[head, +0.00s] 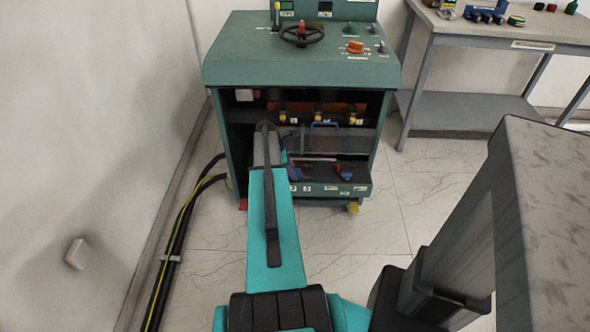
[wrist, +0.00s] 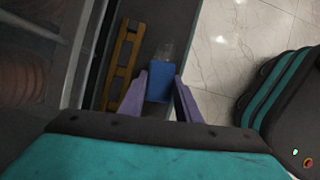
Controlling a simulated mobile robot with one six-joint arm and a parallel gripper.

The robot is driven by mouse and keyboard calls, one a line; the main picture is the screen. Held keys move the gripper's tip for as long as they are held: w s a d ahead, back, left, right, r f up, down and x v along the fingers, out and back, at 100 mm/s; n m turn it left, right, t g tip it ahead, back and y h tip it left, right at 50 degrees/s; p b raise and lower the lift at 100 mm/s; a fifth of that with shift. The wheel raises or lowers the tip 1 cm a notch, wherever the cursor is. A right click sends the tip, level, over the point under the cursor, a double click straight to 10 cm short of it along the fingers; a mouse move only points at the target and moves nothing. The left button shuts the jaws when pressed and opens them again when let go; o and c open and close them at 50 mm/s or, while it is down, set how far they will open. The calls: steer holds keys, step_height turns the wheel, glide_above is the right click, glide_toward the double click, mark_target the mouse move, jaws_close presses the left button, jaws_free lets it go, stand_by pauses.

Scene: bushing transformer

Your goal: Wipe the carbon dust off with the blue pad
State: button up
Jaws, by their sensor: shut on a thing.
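In the wrist view my gripper (wrist: 160,90) has its two purple fingers shut on a blue pad (wrist: 160,81), one finger on each side. The pad is over or on a dark grey ledge (wrist: 143,45); I cannot tell whether it touches. A pale, see-through patch or object (wrist: 165,52) shows just beyond the pad. I cannot make out carbon dust for certain. In the head view my arm reaches into the open front of the green cabinet (head: 300,70), and my gripper is too small and partly hidden there to read.
A yellow-brown slotted bar (wrist: 122,62) lies left of the pad in the wrist view. A clear panel with a blue handle (head: 325,124) is inside the cabinet. A grey workbench (head: 490,38) stands at right. Black cables (head: 185,215) run along the left wall.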

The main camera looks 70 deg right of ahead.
steer(key=shift+w+a+f, duration=0.15)
steer(key=shift+w+a, duration=0.1)
steer(key=shift+w, duration=0.15)
steer(key=shift+w+a+p, duration=0.2)
steer(key=shift+w, duration=0.35)
steer(key=shift+w+a+p, duration=0.15)
steer(key=shift+w+a, duration=0.05)
steer(key=shift+w, duration=0.35)
steer(key=shift+w, duration=0.15)
steer(key=shift+w+a+r+p, duration=0.15)
steer(key=shift+w+a+p, duration=0.05)
steer(key=shift+w, duration=0.3)
steer(key=shift+w+a+r+p, duration=0.1)
steer(key=shift+w+a+p, duration=0.1)
steer(key=shift+w, duration=0.3)
steer(key=shift+d, duration=0.1)
steer(key=shift+w+d+f, duration=0.15)
steer(key=shift+w+d, duration=0.15)
steer(key=shift+d, duration=0.35)
steer(key=shift+s+d, duration=0.1)
